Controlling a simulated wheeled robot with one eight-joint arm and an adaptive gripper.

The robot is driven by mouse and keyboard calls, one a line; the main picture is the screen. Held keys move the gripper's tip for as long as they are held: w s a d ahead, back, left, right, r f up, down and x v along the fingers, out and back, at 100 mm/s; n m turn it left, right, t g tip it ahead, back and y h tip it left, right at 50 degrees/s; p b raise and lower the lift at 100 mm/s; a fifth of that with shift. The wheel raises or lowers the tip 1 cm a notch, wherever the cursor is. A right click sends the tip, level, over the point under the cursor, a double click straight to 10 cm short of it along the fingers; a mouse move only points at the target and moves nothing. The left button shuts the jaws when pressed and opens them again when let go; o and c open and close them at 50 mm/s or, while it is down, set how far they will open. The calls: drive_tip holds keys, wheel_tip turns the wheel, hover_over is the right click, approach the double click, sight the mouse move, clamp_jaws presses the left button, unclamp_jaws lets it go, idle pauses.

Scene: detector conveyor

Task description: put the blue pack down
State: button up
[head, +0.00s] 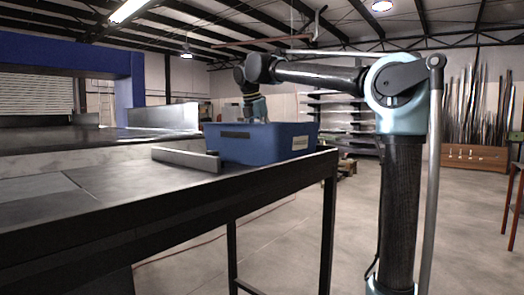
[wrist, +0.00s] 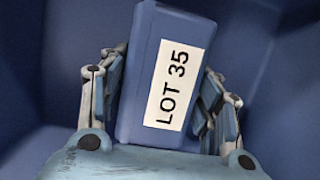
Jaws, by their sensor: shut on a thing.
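The blue pack (wrist: 142,60) shows in the wrist view with a white label reading "LOT 35". My gripper (wrist: 165,95) has its fingers on both sides of the pack and is shut on it. Blue surfaces of a bin surround the pack in the wrist view. In the head view my gripper (head: 254,110) reaches down at the top of the blue bin (head: 265,148), and the pack is hidden there. I cannot tell whether the pack touches the bin's floor.
The blue bin stands at the right end of a dark table (head: 130,195). A low metal rail (head: 187,158) lies in front of the bin. A blue-framed machine (head: 70,62) stands at the left back. Open floor lies right of the table.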

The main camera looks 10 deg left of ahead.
wheel_tip(320, 180, down, 3)
drive_tip(key=shift+f, duration=0.2)
drive_tip(key=o, duration=1.5)
drive_tip(key=shift+o, duration=0.2)
drive_tip(key=shift+r, duration=0.1)
drive_tip(key=v, duration=1.2)
drive_tip(key=shift+d, duration=0.15)
